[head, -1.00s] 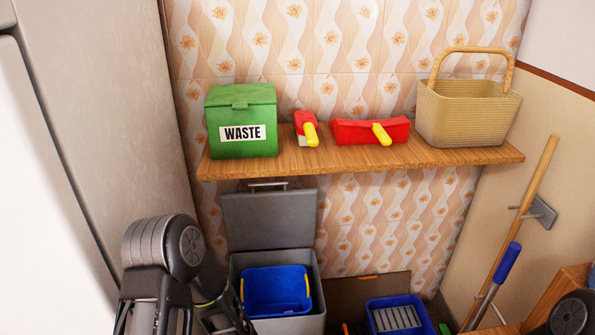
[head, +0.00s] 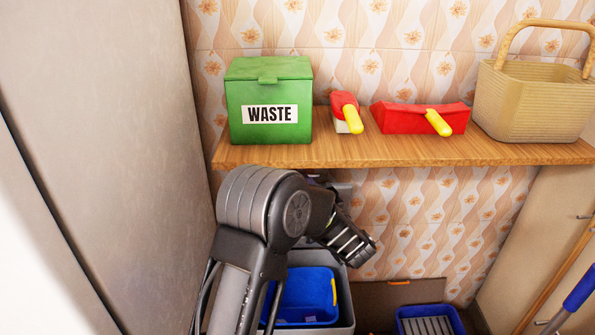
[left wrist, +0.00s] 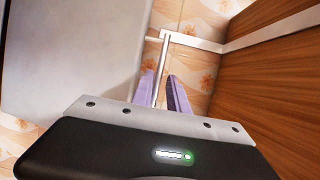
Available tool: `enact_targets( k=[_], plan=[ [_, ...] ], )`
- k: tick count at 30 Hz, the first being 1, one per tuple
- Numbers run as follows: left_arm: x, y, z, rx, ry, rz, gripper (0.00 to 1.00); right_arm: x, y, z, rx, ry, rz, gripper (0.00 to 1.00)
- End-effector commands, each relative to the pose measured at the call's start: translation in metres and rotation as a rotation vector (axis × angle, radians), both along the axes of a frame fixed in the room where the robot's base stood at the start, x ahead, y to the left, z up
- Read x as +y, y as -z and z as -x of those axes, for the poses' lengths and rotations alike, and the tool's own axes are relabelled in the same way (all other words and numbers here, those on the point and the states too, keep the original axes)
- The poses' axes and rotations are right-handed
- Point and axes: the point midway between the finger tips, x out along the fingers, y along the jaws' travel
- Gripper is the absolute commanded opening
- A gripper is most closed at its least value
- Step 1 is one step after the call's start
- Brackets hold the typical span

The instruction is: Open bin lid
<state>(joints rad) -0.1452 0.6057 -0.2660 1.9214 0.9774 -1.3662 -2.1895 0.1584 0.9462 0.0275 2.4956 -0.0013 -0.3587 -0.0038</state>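The grey bin (head: 345,312) stands below the shelf in the head view. Its top is uncovered and a blue container (head: 308,297) shows inside. My left arm hides most of the raised lid there. In the left wrist view the grey lid (left wrist: 75,45) fills the upper left, with its thin metal handle (left wrist: 163,62) along its right side. My left gripper (left wrist: 163,92) has its fingers apart, with the handle bar running between them; contact cannot be told. In the head view my left gripper (head: 350,243) is in front of the lid area. My right gripper is out of view.
A wooden shelf (head: 400,153) runs just above my left arm. A blue crate (head: 430,310) stands right of the bin.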

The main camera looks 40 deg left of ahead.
Motion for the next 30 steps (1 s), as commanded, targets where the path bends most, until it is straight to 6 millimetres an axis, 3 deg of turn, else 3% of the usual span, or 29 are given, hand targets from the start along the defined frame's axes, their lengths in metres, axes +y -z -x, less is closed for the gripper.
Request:
enact_targets(
  k=[5,18,30],
  plan=[
    [0.008,0.001,-0.004,-0.001,-0.001,0.0,0.2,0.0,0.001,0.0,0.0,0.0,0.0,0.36],
    [0.061,0.003,-0.035,0.001,-0.001,0.001,0.2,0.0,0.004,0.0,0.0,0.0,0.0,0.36],
    [0.067,0.002,-0.04,0.001,0.002,0.002,0.18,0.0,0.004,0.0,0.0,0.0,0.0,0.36]
  ],
)
